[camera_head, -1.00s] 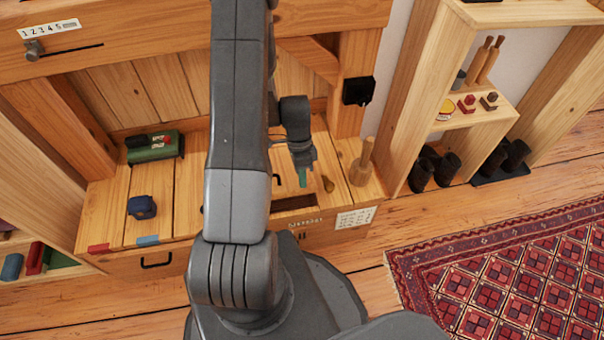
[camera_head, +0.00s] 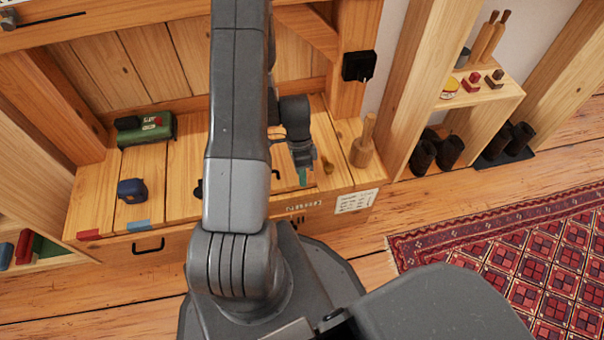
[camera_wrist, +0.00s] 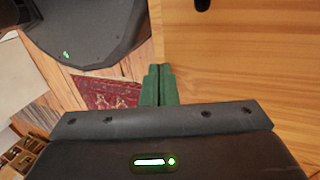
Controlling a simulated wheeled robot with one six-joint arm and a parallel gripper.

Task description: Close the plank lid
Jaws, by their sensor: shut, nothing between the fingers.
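The plank lid (camera_head: 322,181) is part of the wooden bench top, right of my arm in the head view. It looks flat, with little or no dark opening at the front edge; my arm hides part of it. My gripper (camera_head: 302,180) has green fingers and points down at the lid's front area. In the wrist view my gripper (camera_wrist: 160,72) has its fingers together with nothing between them. They are beside a broad wooden surface (camera_wrist: 240,75); I cannot tell if they touch it.
A wooden mallet (camera_head: 363,142) stands right of the lid, and a small brass knob (camera_head: 328,166) is close to my gripper. A green box (camera_head: 147,128) and a blue object (camera_head: 131,190) sit on the left planks. A patterned rug (camera_head: 510,240) lies at right.

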